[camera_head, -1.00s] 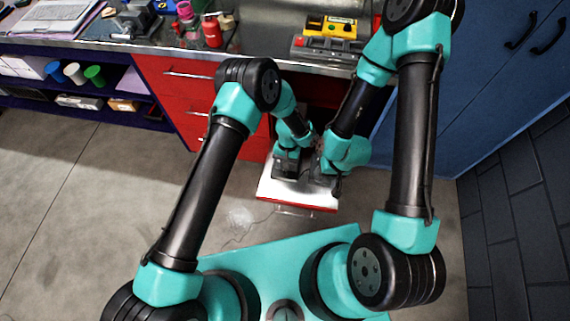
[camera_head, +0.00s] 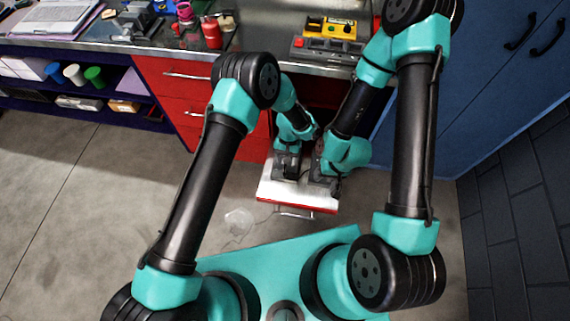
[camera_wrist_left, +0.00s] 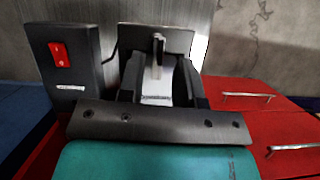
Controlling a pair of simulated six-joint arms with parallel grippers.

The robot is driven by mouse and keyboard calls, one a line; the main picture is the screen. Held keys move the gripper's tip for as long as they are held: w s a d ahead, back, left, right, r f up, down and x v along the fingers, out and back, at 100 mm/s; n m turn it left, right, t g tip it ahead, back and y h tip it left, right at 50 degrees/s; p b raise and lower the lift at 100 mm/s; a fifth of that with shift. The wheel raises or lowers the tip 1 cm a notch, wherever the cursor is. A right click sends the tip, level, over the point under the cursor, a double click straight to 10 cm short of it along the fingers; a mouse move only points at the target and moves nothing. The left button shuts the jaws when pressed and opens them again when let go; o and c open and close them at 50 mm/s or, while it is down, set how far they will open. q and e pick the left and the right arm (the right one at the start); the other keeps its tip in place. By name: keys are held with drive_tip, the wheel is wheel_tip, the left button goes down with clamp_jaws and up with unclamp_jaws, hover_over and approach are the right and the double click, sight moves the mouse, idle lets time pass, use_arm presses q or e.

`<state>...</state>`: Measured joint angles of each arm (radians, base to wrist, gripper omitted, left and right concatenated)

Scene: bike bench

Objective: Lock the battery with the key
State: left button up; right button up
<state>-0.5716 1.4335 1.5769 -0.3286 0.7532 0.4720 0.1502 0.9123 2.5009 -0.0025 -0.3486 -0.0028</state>
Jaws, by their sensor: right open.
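In the head view both my arms reach down to a pale-topped red drawer (camera_head: 297,204). My left gripper (camera_head: 286,172) and my right gripper (camera_head: 323,181) are side by side, low over its top. The right one is open. In the left wrist view my left gripper (camera_wrist_left: 158,78) has dark fingers on either side of a narrow upright grey piece (camera_wrist_left: 158,50); whether they touch it I cannot tell. A dark box (camera_wrist_left: 85,48) with a red switch (camera_wrist_left: 59,54) stands to the left. I cannot clearly pick out the battery or key; my grippers hide much of the drawer top.
A red cabinet (camera_head: 170,92) and a metal workbench with a yellow device (camera_head: 331,28) stand behind. Blue cabinets (camera_head: 480,90) close off the right. A thin cable hangs left of the drawer. The floor (camera_head: 90,200) at left is clear.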

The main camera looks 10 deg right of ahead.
use_arm(q)
drive_tip(key=v, duration=1.4)
drive_tip(key=shift+r, duration=0.15)
drive_tip(key=s+a+f+n+t+h, duration=0.1)
drive_tip(key=s+a+f+n+h, duration=0.15)
drive_tip(key=a, duration=0.75)
drive_tip(key=s+a+f+n+h, duration=0.15)
drive_tip(key=a+f, duration=0.25)
drive_tip(key=a, duration=0.5)
drive_tip(key=s+a+n+t+h, duration=0.1)
drive_tip(key=s+a+n+t, duration=0.2)
drive_tip(key=s+a, duration=1)
drive_tip(key=a+r, duration=0.1)
drive_tip(key=a, duration=0.3)
drive_tip(key=shift+s+a+t+h, duration=0.3)
drive_tip(key=shift+s+t+h, duration=0.1)
